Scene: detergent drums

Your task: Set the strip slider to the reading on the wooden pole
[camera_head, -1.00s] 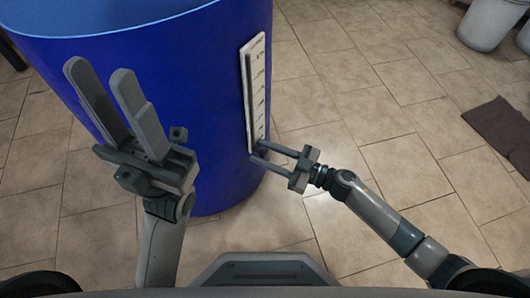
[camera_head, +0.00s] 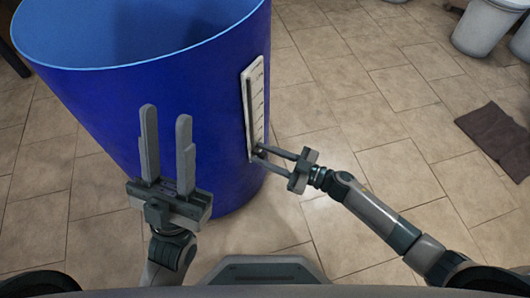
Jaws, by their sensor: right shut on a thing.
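A large blue drum (camera_head: 95,110) stands open-topped at left centre. A white strip with dark scale marks (camera_head: 259,85) runs upright down its right side. My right gripper (camera_head: 256,152) reaches in from the right, its fingertips shut on a small dark piece at the strip's lower end, apparently the slider; the fingers largely hide it. The strip's figures are too small to read. My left gripper (camera_head: 166,112) is open and empty, its fingers pointing up in front of the drum. No wooden pole shows in this view.
Pale bins (camera_head: 486,25) stand at the far upper right. A dark brown mat (camera_head: 497,138) lies on the tiled floor (camera_head: 370,110) at the right. The floor between the drum and the mat is clear.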

